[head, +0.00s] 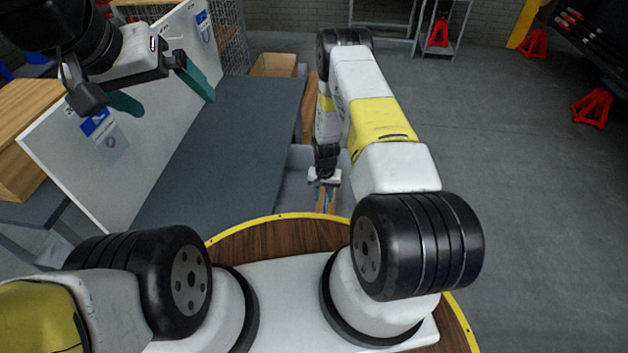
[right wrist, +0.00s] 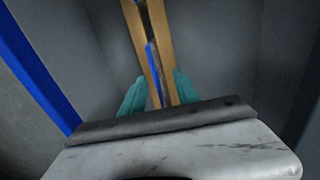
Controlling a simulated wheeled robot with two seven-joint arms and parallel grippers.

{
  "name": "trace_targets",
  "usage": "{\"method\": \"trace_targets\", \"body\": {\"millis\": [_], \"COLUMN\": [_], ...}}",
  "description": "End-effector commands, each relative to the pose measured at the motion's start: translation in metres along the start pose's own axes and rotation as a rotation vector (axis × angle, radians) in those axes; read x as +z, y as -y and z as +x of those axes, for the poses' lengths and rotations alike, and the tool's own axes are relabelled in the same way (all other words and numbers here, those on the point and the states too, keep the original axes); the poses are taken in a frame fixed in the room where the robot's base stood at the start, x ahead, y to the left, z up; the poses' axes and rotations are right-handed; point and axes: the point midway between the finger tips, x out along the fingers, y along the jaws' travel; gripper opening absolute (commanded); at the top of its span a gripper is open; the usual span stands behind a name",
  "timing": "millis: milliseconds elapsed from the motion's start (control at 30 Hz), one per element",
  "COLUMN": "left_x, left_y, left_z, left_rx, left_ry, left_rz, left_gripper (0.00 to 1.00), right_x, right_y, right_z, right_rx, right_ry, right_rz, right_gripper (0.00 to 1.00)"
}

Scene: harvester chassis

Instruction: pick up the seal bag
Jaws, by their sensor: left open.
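Two clear bags with blue-and-white headers hang on the white upright board in the head view: a near one (head: 112,146) showing a faint ring shape, and a far one (head: 204,26). I cannot tell which is the seal bag. My left gripper (head: 160,92) has its teal fingers wide apart and empty, in front of the board between the two bags. My right gripper (head: 326,194) points down into a grey bin. In the right wrist view its teal fingers (right wrist: 160,92) stand either side of tan strips (right wrist: 165,75) with something blue between; whether they grip is unclear.
The white board (head: 60,165) stands along the left of a dark grey table (head: 235,130). A wooden box (head: 20,145) stands behind it. A cardboard box (head: 273,65) is beyond the table. The tabletop is clear. Red stands (head: 592,107) are on the floor at right.

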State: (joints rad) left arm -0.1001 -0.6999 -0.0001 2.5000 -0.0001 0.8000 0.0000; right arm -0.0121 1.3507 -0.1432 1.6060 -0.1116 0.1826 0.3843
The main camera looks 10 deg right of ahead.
Motion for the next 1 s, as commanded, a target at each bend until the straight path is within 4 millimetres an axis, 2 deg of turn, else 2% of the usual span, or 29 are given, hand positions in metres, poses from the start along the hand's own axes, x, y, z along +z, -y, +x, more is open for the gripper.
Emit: {"method": "trace_targets", "body": {"millis": [533, 667, 867, 1000], "left_x": [0.0, 0.0, 0.0, 0.0], "left_y": [0.0, 0.0, 0.0, 0.0], "left_z": [0.0, 0.0, 0.0, 0.0], "left_rx": [0.0, 0.0, 0.0, 0.0], "left_ry": [0.0, 0.0, 0.0, 0.0], "left_rz": [0.0, 0.0, 0.0, 0.0], "left_gripper": [1.0, 1.0, 1.0, 1.0], "right_x": [0.002, 0.002, 0.002, 0.002], "right_y": [-0.006, -0.006, -0.006, -0.006], "right_z": [0.07, 0.078, 0.078, 0.078], "right_rx": [0.001, 0.001, 0.001, 0.001], "right_ry": [0.004, 0.003, 0.002, 0.002], "right_rz": [-0.001, 0.0, 0.0, -0.001], "right_gripper": [0.37, 0.37, 0.37, 0.14]}}
